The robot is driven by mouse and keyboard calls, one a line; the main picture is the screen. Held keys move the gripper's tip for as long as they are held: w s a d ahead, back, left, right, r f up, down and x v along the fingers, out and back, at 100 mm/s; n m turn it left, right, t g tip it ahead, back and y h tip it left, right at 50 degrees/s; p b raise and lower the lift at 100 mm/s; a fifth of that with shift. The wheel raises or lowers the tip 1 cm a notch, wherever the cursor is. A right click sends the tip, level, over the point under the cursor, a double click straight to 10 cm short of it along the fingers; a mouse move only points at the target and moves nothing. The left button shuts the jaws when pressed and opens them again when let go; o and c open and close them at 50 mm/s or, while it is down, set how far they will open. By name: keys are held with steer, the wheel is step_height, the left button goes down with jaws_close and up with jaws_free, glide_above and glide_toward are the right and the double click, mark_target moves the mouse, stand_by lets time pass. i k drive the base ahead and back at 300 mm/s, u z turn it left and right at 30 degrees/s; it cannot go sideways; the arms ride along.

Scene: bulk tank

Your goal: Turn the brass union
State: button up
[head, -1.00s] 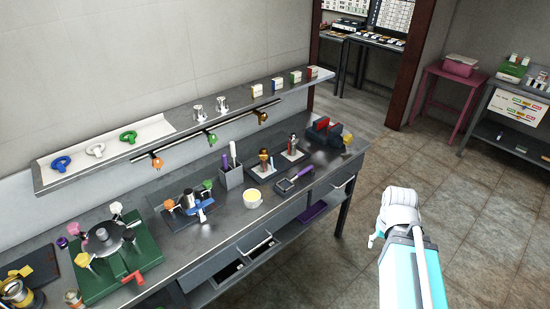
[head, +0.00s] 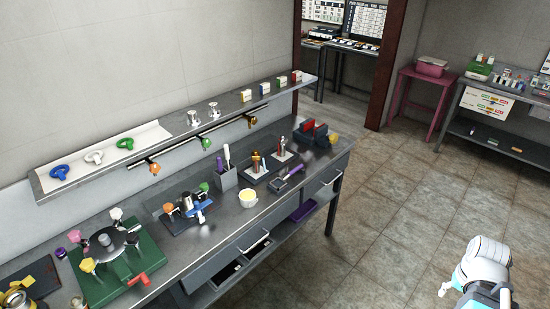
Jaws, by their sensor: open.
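I cannot tell for certain which fitting is the brass union. A brass-coloured upright fitting (head: 257,163) stands on a dark plate on the workbench, with a similar smaller fitting (head: 281,148) just behind it to the right. A brass-coloured knob (head: 251,121) hangs at the right end of the pipe under the shelf. Another brass-coloured part (head: 18,298) is cut off at the lower left. My gripper is not in view; only a white and cyan part of my arm shows at the lower right, well away from the bench.
The workbench (head: 225,222) also holds a green fixture (head: 120,270), a blue-handled fixture, a yellow-filled cup (head: 248,198) and a red-and-dark block. A shelf (head: 180,140) overhangs its back. Open floor (head: 370,240) lies right of the bench; a pink table (head: 420,85) stands farther back.

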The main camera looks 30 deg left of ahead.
mark_target(256, 156)
steer(key=z, duration=0.3)
steer(key=k, duration=0.4)
steer(key=z, duration=0.1)
steer(key=i, duration=0.7)
steer(key=u, duration=0.6)
steer(key=i, duration=0.55)
steer(key=u, duration=0.85)
steer(key=i, duration=0.7)
steer(key=u, duration=0.4)
steer(key=k, duration=0.6)
steer(key=u, duration=0.05)
